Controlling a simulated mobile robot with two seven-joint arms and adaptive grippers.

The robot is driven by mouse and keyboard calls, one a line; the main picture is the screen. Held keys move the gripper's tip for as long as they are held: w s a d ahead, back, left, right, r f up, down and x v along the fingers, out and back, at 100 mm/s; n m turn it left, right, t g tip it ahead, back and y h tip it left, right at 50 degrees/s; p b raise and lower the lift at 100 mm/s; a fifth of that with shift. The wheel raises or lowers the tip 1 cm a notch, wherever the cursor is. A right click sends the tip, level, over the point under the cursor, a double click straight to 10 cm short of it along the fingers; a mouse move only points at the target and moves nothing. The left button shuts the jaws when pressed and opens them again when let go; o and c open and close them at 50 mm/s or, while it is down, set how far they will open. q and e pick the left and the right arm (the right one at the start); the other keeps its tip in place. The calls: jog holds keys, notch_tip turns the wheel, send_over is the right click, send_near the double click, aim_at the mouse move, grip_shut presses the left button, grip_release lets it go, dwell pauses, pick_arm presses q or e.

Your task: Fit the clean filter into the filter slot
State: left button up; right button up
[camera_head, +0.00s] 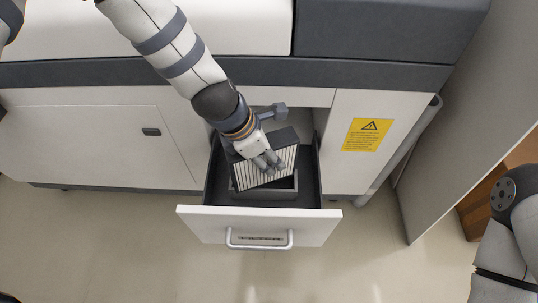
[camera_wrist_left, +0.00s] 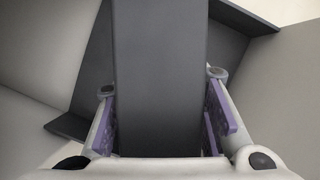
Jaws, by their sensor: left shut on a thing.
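The filter (camera_head: 248,179) has pale pleats with dark lines between them and a dark grey frame. My left gripper (camera_head: 269,162) is shut on it. In the left wrist view the filter (camera_wrist_left: 158,60) is a broad dark grey band between the purple finger pads. The filter slot (camera_head: 284,196) is a grey rectangular frame inside the open drawer. The filter is tilted and turned relative to the slot, over its left and back part. Whether its lower edge touches the slot is hidden. My right gripper is out of view.
The drawer (camera_head: 260,224) is pulled out of the white cabinet, with a bar handle in front. A yellow warning label (camera_head: 367,135) is on the cabinet to the right. A grey panel and a brown box (camera_head: 483,205) stand at the right. The floor in front is clear.

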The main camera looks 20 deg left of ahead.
pick_arm(q)
jog(key=shift+f, duration=0.15)
jog(key=shift+f, duration=0.6)
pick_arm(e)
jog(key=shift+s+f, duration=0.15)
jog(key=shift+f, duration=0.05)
pick_arm(q)
jog(key=o, duration=1.3)
jog(key=shift+r, duration=0.1)
jog(key=p+v, duration=0.1)
jog(key=v, duration=0.3)
jog(key=p+v, duration=0.1)
jog(key=v, duration=0.3)
jog(key=p+v, duration=0.1)
jog(key=v, duration=0.3)
jog(key=shift+w+r, duration=0.2)
jog(key=shift+r, duration=0.2)
jog(key=shift+s+a+r, duration=0.1)
jog(key=shift+s+r, duration=0.05)
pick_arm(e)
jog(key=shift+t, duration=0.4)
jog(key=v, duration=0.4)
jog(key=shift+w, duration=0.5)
